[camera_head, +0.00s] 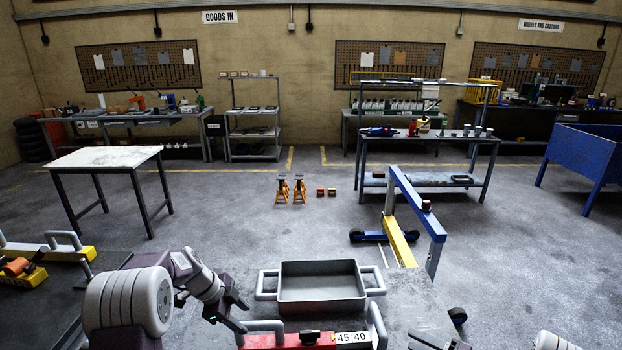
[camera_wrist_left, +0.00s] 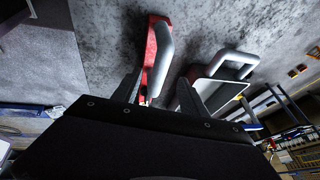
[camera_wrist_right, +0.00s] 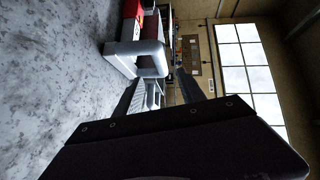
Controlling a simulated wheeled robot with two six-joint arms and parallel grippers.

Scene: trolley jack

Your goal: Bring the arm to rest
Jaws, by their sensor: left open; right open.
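My left arm comes in from the left in the head view. Its gripper (camera_head: 238,312) is open and empty beside the left grey handle of a red block with a "45.40" display (camera_head: 285,342). In the left wrist view the open fingers (camera_wrist_left: 160,92) stand apart, with the red block and its grey handle beyond them. My right gripper (camera_head: 440,342) shows only partly at the bottom edge, right of the block. In the right wrist view its fingers (camera_wrist_right: 160,88) are apart and empty, with a grey handle (camera_wrist_right: 136,50) beyond. Contact with the handles cannot be told.
A grey two-handled tray (camera_head: 320,308) stands just behind the red block. A blue-and-yellow frame (camera_head: 402,242) rises beyond it. A yellow-ended piece (camera_head: 28,277) lies at left. Orange stands (camera_head: 299,191) are on the floor, mostly clear around them. A white-topped table (camera_head: 105,157) stands left.

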